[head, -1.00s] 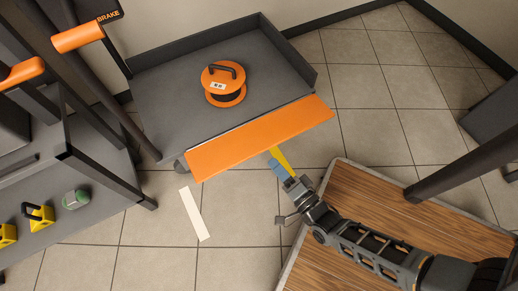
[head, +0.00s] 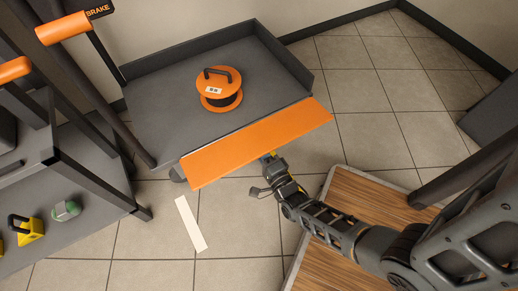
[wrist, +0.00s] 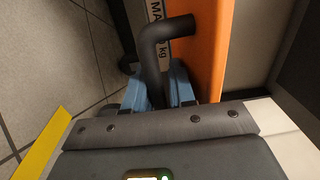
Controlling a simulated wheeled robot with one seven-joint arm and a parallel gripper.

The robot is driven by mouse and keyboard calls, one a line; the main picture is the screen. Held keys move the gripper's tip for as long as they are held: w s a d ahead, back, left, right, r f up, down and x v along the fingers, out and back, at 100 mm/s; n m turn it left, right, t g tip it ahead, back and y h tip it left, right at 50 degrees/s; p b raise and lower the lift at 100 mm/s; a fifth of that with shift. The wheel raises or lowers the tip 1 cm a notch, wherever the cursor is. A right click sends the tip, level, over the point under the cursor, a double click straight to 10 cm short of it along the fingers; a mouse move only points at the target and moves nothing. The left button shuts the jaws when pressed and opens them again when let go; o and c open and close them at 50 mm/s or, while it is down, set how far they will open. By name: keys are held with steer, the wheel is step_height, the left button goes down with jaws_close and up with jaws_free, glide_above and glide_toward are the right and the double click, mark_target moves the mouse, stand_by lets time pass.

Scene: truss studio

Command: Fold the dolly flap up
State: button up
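The orange dolly flap (head: 258,143) slopes outward and down from the front edge of the grey dolly deck (head: 165,115). My gripper (head: 268,157) is at the lower edge of the flap, and its fingertips are mostly hidden there in the head view. In the wrist view, the flap (wrist: 212,50) is an upright orange strip with a partly covered printed label. A bent dark handle (wrist: 154,60) sits in front of it. The blue fingertips of my gripper (wrist: 156,92) stand on both sides of the handle, with no clear gap, and appear shut on it.
An orange cable reel (head: 219,90) stands on the deck. An orange-gripped brake lever (head: 62,28) and a grey cart shelf (head: 95,190) are at the left. A white strip (head: 191,224) lies on the floor. A wooden platform (head: 345,195) is at the right.

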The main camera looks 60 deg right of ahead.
steer(key=shift+w+d, duration=0.15)
jaws_close()
steer(key=shift+r, duration=0.1)
stand_by(0.3)
